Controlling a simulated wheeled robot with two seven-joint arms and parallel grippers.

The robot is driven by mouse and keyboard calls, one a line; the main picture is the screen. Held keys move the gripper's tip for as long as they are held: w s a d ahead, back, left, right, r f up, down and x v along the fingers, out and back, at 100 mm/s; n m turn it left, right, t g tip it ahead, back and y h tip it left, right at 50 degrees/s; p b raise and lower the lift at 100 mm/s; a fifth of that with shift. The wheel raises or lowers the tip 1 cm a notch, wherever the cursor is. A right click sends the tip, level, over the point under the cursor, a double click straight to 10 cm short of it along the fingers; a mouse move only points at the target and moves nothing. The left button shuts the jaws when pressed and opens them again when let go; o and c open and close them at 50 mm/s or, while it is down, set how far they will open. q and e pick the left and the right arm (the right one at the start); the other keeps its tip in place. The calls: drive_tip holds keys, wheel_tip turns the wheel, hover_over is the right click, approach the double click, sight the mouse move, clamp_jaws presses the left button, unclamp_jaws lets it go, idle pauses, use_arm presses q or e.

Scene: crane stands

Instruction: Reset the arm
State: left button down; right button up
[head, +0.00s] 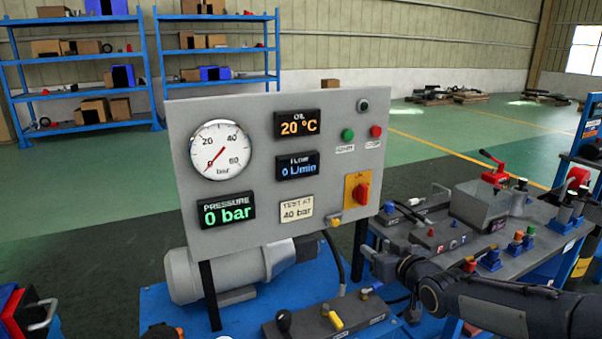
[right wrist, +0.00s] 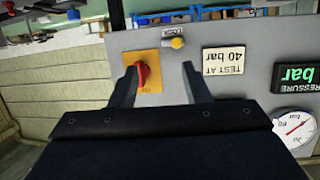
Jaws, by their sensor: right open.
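My right arm comes in from the lower right in the head view. My right gripper (head: 372,255) is in front of the grey panel (head: 240,145), low at its right edge. In the right wrist view the panel appears upside down, and the two fingers (right wrist: 157,74) stand apart with nothing held. The red rotary switch (head: 362,193) on its yellow plate shows between the fingers in the right wrist view (right wrist: 144,76). Whether they touch it cannot be told there; in the head view they are apart. My left gripper is not in view.
The panel's gauge (head: 221,150) and displays read 0 bar, 20 °C and 0 L/min. A grey motor (head: 215,273) sits behind it on the blue bench. A valve block (head: 325,318) is in front. A cluttered bench (head: 520,262) stands right; shelves (head: 80,75) are far behind.

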drive_tip(key=s+d+r+m+g+h+p, duration=0.1)
drive_tip(key=s+d+m+g+h+p, duration=0.2)
drive_tip(key=s, duration=1.5)
drive_tip(key=s+a+f+g+y, duration=0.1)
drive_tip(key=s+g, duration=0.1)
drive_tip(key=s, duration=0.6)
drive_tip(key=s+a+f+m+g+y+p, duration=0.1)
drive_tip(key=s+f+g+y, duration=0.1)
drive_tip(key=s, duration=0.7)
drive_tip(key=shift+s+a+f+g, duration=0.3)
drive_tip(key=shift+a+g, duration=0.1)
drive_tip(key=shift+g, duration=0.4)
